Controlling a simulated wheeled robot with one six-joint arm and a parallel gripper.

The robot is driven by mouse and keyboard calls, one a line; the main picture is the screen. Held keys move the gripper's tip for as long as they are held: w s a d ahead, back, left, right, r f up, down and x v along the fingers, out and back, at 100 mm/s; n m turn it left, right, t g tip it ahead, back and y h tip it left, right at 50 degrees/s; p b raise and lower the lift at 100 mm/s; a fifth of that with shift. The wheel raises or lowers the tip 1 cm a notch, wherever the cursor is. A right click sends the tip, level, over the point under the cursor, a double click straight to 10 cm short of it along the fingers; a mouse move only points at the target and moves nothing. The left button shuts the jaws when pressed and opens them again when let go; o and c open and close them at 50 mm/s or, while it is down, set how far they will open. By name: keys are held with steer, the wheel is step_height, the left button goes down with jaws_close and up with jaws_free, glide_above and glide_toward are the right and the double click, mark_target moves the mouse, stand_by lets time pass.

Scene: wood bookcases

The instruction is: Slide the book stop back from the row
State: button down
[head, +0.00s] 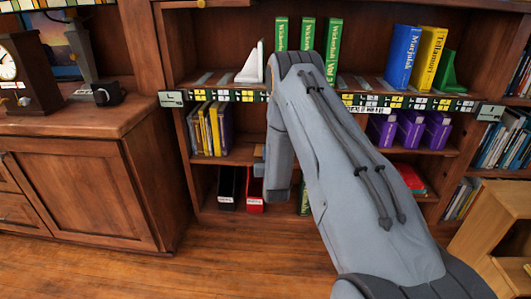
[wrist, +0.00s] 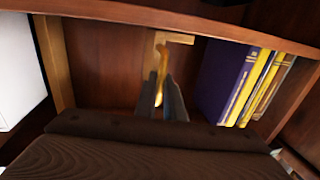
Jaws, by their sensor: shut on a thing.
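In the wrist view, my gripper (wrist: 165,90) is shut on a narrow brass-coloured piece (wrist: 161,62) that looks like the book stop. Its upper end has a short bar, and its lower part is hidden between the fingers. A row of purple and yellow books (wrist: 225,85) is at right, with a gap between it and the stop. In the head view, yellow and purple books (head: 212,128) stand on the lower left shelf, apparently the same row. My gripper (head: 258,165) is mostly hidden behind my arm there, and the stop cannot be made out.
On the upper shelf are a white bookend (head: 252,65), green books (head: 281,34), blue (head: 401,57) and yellow books (head: 428,58), and a green bookend (head: 448,72). Black (head: 229,188) and red files (head: 253,192) stand below. A pale upright (wrist: 55,62) is left of the stop.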

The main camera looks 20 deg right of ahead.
steer(key=c, duration=2.1)
jaws_free()
steer(key=shift+p+v, duration=0.7)
steer(key=shift+v, duration=3.2)
